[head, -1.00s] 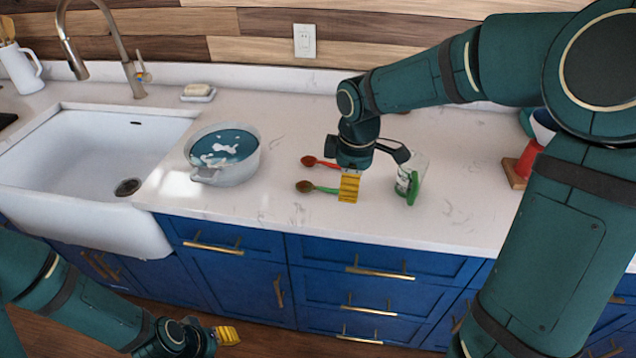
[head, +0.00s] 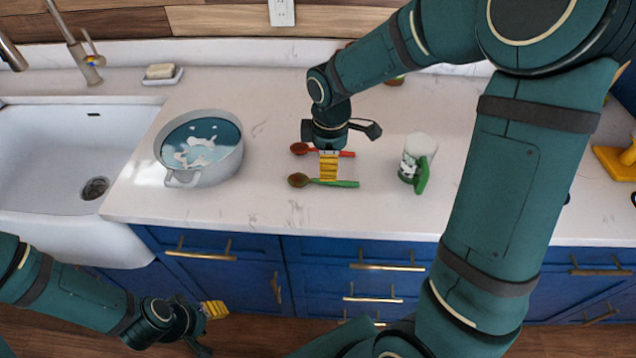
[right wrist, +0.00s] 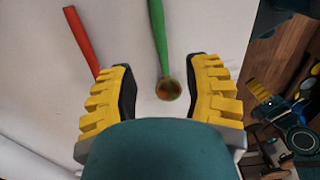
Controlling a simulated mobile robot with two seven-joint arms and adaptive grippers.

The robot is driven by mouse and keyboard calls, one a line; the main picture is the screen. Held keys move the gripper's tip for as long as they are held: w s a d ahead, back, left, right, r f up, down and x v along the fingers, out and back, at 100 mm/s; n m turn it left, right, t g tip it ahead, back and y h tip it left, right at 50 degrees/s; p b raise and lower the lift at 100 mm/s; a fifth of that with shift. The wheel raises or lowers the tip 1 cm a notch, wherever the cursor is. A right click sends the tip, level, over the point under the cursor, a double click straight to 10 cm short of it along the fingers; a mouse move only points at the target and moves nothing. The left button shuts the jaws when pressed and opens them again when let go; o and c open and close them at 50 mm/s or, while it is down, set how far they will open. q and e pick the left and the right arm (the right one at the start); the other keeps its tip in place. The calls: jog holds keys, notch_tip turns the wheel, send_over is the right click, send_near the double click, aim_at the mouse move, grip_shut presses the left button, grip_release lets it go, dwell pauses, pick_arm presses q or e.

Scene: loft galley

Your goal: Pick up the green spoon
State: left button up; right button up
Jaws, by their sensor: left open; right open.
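The green spoon (head: 343,183) lies on the white counter, its brown bowl to the left and green handle to the right. My right gripper (head: 328,167) is above the counter, pointing down, with yellow fingertips close to the handle in the head view. In the right wrist view the spoon's handle (right wrist: 158,38) runs upward, and its round brownish end lies between the spread fingers (right wrist: 162,90). The gripper is open and empty. My left gripper (head: 214,309) is open, low in front of the blue cabinets, away from the spoon.
A red spoon (head: 302,149) lies just behind the green one, partly hidden by my right gripper; it also shows in the wrist view (right wrist: 82,42). The counter's front is clear.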

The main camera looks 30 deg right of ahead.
jog(key=shift+s+f+b, duration=0.2)
jog(key=shift+f+b, duration=0.55)
jog(key=shift+f, duration=2.15)
jog(key=shift+o, duration=0.2)
grip_shut()
